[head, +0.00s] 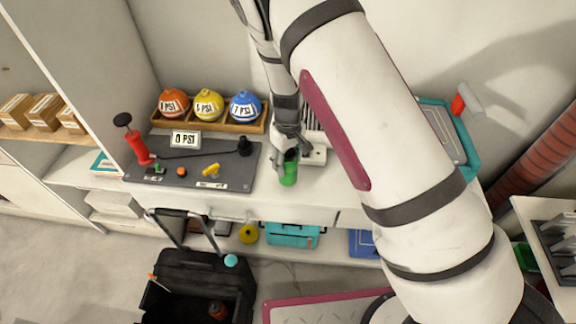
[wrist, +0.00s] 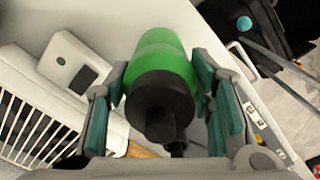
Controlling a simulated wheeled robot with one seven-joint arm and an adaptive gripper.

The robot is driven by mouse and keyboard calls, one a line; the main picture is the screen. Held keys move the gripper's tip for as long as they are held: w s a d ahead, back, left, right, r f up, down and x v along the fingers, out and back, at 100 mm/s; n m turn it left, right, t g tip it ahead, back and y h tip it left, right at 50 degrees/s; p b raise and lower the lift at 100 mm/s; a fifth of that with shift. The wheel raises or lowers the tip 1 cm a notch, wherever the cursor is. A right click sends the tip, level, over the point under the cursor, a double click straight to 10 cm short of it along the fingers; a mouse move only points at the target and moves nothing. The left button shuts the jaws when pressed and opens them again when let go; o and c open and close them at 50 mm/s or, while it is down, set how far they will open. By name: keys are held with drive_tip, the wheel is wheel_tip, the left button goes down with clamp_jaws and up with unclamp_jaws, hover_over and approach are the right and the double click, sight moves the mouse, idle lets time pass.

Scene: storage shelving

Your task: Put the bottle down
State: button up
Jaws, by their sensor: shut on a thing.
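The bottle is green with a black cap. In the head view the green bottle (head: 289,168) is upright at the shelf's front part, just right of the grey mat. My gripper (head: 287,150) is around its upper part from above. In the wrist view the bottle (wrist: 163,55) stands between the two teal-padded fingers of my gripper (wrist: 163,90), cap toward the camera. The gripper is shut on it. I cannot tell whether the bottle's base touches the white shelf top (head: 330,190).
A grey mat (head: 225,180) with a red pump (head: 137,147) lies left of the bottle. Orange, yellow and blue balls (head: 245,105) sit in a wooden tray behind. A white device (wrist: 72,66) and white rack (wrist: 30,110) are close by. A black open bin (head: 185,270) stands below.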

drive_tip(key=shift+f, duration=1.25)
drive_tip(key=shift+f, duration=0.1)
drive_tip(key=o, duration=1.4)
drive_tip(key=shift+f, duration=0.1)
